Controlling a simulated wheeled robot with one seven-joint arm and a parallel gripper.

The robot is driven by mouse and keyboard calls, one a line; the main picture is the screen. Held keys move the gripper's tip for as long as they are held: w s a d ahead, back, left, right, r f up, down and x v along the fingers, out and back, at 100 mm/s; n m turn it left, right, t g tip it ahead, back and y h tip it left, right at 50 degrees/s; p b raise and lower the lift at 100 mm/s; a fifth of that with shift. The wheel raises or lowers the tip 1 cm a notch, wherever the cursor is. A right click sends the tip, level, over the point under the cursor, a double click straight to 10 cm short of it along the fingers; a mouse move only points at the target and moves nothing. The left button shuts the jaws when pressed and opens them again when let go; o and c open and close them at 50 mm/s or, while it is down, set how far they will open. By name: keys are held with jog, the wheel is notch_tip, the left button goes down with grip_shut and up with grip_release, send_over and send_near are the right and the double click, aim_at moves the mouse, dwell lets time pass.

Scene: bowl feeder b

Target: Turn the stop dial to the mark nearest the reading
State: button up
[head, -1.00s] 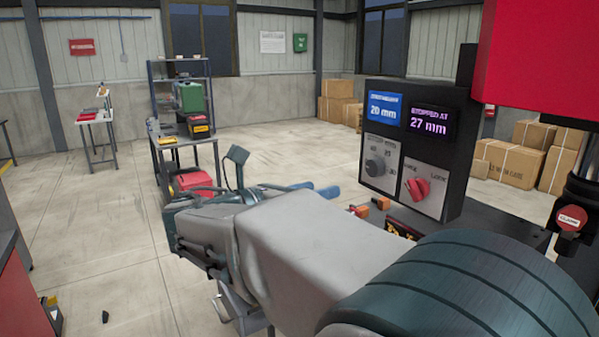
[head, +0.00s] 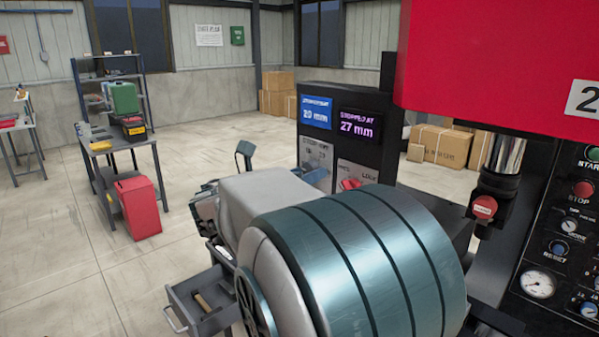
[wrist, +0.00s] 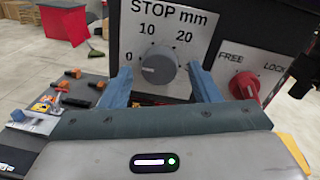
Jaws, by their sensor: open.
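The grey stop dial (wrist: 158,68) sits on a pale plate marked STOP mm in the wrist view, with 0, 10 and 20 legible around it. A purple display (head: 359,124) reads STOPPED AT 27 mm. A blue display (head: 316,112) beside it appears to read 20 mm.
A red FREE/LOCK knob (wrist: 245,85) is close to the right of my right finger. Several small tools (wrist: 72,90) lie on the surface at left. A red machine housing (head: 490,60) and a control panel (head: 565,240) stand to the right.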

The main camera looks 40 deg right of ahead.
jog(key=c, duration=1)
jog(key=shift+f+b, duration=0.1)
jog(key=shift+b, duration=0.3)
